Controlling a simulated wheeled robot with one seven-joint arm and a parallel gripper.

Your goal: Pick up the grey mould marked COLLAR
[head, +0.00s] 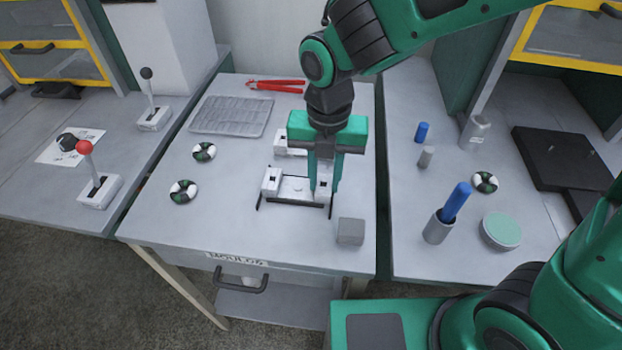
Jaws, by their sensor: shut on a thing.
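A light grey mould (292,187) with raised ends and dark edges sits in the middle of the central table. I cannot read any COLLAR marking on it at this size. My gripper (325,190) points down at the mould's right end, with its fingers closed on that end. The fingers hide part of the mould there. I cannot tell whether the mould is clear of the table top. A second light grey piece (288,143) lies just behind, partly hidden by my gripper.
A grey block (350,231) stands at the table's front right. Two black-and-white rings (183,191) (204,152) lie left. A grey tray (231,116) and red pliers (275,85) lie at the back. The right bench holds a cup (437,228) with a blue rod.

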